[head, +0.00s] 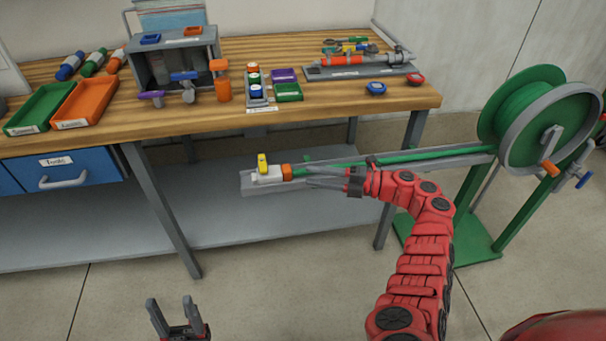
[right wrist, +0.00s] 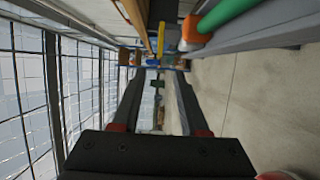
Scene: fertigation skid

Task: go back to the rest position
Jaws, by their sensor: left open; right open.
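My right gripper (head: 309,178) is open at the end of the red arm, its fingers pointing left. It is beside the grey trough (head: 330,181) that carries a green hose (head: 430,153). In the right wrist view the two fingers (right wrist: 160,78) stand apart with nothing held between them. The hose ends in an orange collar (head: 287,171) and a white valve body (head: 268,177) with a yellow handle (head: 262,162); the fingertips appear apart from these. My left gripper (head: 171,304) is open and empty at the bottom left, above the floor, in front of the bench.
A wooden bench (head: 340,100) with trays, bottles and fittings stands behind. Its grey lower shelf (head: 100,235) lies below. A green hose reel (head: 510,108) on a green stand (head: 490,215) is at the right. The floor in front (head: 270,290) is clear.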

